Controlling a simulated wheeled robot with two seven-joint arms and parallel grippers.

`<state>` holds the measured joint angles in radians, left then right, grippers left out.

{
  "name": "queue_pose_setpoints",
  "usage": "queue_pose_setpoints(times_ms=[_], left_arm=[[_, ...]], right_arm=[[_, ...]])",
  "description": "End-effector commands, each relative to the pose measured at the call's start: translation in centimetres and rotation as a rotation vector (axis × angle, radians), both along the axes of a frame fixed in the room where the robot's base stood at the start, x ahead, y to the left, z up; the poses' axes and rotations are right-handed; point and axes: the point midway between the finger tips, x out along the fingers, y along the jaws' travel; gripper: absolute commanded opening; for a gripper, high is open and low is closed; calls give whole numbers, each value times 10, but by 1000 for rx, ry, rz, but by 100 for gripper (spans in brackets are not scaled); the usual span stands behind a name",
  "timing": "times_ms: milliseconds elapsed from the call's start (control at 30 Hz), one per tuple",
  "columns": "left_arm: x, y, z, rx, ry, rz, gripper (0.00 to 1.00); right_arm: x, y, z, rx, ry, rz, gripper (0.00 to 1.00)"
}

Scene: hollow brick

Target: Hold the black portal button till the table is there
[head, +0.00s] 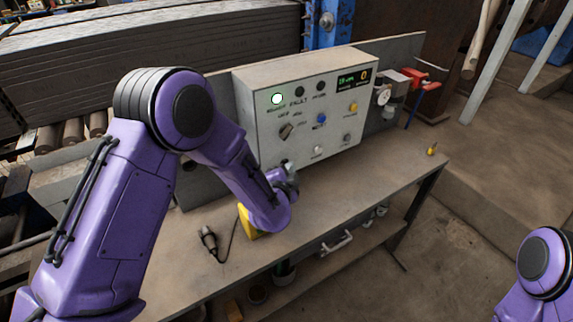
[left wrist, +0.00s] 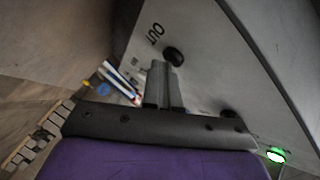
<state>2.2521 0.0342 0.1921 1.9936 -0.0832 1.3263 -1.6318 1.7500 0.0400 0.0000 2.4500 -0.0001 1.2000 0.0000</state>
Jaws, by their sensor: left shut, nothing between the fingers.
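A grey control box (head: 300,110) with several buttons and lamps stands on the bench. In the left wrist view, a round black button (left wrist: 173,54) sits on its face beside the word "OUT". My left gripper (left wrist: 165,72) is shut and empty, with its fingertips right at this button; I cannot tell whether they press it. In the head view, my left gripper (head: 289,170) is at the lower left of the box front, and the black button is not clearly visible there. My right arm shows at the lower right; its gripper is out of frame.
A second black knob (left wrist: 228,113) and a lit green lamp (left wrist: 276,154) are on the box face. A yellow object (head: 246,222) and a black cabled plug (head: 209,240) lie on the bench (head: 330,205). A red clamp (head: 425,86) is at right. The bench's right front is mostly clear.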

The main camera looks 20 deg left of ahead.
Motion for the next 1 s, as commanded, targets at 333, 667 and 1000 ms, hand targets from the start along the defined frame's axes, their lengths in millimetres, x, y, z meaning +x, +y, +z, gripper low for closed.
queue_pose_setpoints(times_ms=[333,667,1000], left_arm=[[-6,-7,1,1,0,0,0],[-11,-13,0,0,0,1,0],[-24,-31,1,1,0,-3,0]], right_arm=[[0,0,2,0,0,0,43],[0,0,3,0,0,0,43],[0,0,8,0,0,0,43]])
